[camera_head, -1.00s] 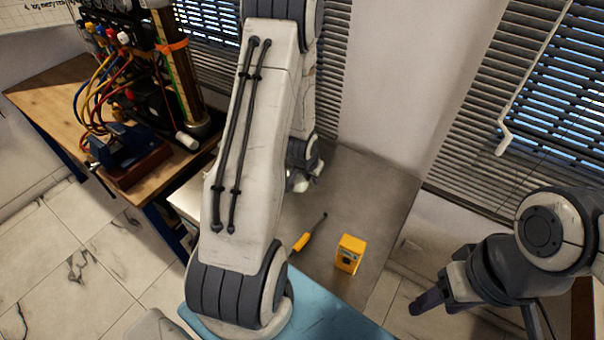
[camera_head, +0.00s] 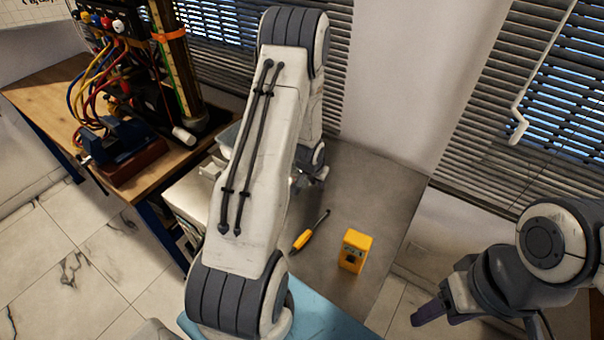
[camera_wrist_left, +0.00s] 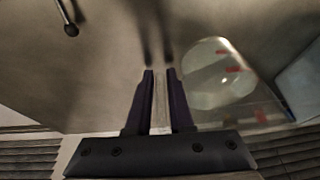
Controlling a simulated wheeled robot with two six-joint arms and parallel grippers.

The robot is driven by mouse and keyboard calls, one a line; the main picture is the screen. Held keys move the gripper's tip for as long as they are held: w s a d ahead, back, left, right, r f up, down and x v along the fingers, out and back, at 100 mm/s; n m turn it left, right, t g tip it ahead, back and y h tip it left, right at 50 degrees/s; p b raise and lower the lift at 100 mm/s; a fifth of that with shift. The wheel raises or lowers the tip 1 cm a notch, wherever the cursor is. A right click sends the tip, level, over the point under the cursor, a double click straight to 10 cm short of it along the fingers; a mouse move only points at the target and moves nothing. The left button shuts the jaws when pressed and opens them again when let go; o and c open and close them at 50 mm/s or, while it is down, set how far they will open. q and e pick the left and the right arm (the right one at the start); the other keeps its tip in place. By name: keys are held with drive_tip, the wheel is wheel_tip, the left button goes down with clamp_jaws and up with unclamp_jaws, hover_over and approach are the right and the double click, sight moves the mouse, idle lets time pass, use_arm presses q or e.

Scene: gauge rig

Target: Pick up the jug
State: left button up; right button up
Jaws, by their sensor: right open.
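The jug (camera_wrist_left: 222,78) is clear with red marks on its wall. In the left wrist view it stands on the grey table just right of my left gripper (camera_wrist_left: 160,78). The two dark fingers are a small gap apart, with a pale strip between them; I cannot tell whether they touch part of the jug. In the head view my left gripper (camera_head: 318,178) is small and partly hidden at the far side of the table, and my arm hides most of the area around it. My right gripper (camera_head: 428,312) is open and empty, right of the table.
A yellow box-shaped device (camera_head: 354,252) and a yellow-handled tool (camera_head: 305,236) lie on the grey table (camera_head: 375,190). A pale bin (camera_head: 229,138) is left of my left arm. A wooden bench (camera_head: 50,95) with a hose rig and a blue vise (camera_head: 122,140) stands at left.

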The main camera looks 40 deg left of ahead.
use_arm(q)
clamp_jaws()
idle(1.4)
